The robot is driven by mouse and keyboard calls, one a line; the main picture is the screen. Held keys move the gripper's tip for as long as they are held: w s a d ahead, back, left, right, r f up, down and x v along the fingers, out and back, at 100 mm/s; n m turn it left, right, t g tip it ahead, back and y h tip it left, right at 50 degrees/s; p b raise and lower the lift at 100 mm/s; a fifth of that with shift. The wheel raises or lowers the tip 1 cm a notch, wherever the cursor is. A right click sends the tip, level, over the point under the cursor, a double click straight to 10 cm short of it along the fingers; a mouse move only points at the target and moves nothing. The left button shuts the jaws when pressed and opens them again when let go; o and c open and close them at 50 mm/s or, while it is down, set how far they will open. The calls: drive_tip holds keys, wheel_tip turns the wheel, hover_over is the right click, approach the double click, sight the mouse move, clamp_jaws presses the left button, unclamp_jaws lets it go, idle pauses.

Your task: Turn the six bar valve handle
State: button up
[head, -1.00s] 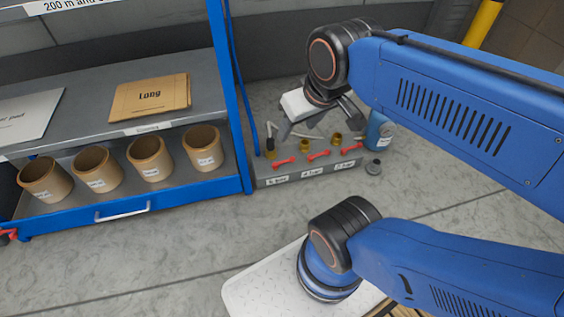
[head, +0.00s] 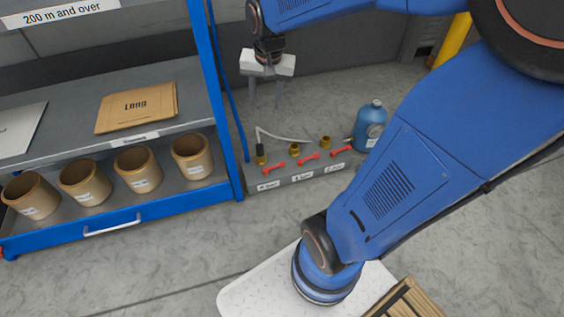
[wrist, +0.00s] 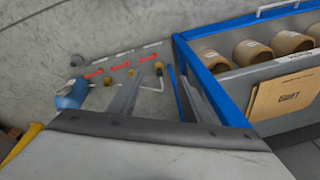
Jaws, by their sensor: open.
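Three red valve handles sit in a row on a low grey manifold block (head: 318,172) on the floor, above small white labels. The left handle (head: 273,167) is above a label that seems to read 6 bar; its print is small. This handle is at the right of the row in the wrist view (wrist: 141,58). The middle handle (head: 308,158) and right handle (head: 341,151) are beside it. My gripper (head: 265,104) is open and empty, fingers pointing down, above and behind the manifold, apart from the handles. Its fingers also show in the wrist view (wrist: 160,88).
Brass fittings (head: 294,149) stand behind the handles, and a pale hose (head: 285,137) runs from the left one. A blue bottle (head: 370,125) stands right of the manifold. A blue-framed shelf (head: 225,110) with brown pots rises close on the left. Floor in front is clear.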

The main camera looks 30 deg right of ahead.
drive_tip(key=w+d+f+m+g, duration=0.1)
drive_tip(key=w+d+f+m, duration=0.35)
drive_tip(key=w+f, duration=0.35)
drive_tip(key=m+g, duration=0.2)
drive_tip(key=m, duration=0.5)
hover_over(282, 162)
drive_tip(key=w+a, duration=0.2)
drive_tip(key=a, duration=0.1)
wheel_tip(282, 162, down, 18)
drive_tip(key=f, duration=0.1)
drive_tip(key=d+f+m, duration=0.1)
drive_tip(key=f, duration=0.8)
drive_tip(key=s+d+f+m+g, duration=0.1)
drive_tip(key=f, duration=0.9)
drive_tip(key=d+f+m+y, duration=0.1)
drive_tip(key=f+m, duration=0.1)
drive_tip(key=f, duration=0.8)
drive_tip(key=shift+s+f, duration=0.25)
drive_tip(key=shift+s, duration=0.15)
drive_tip(key=shift+c, duration=0.2)
clamp_jaws()
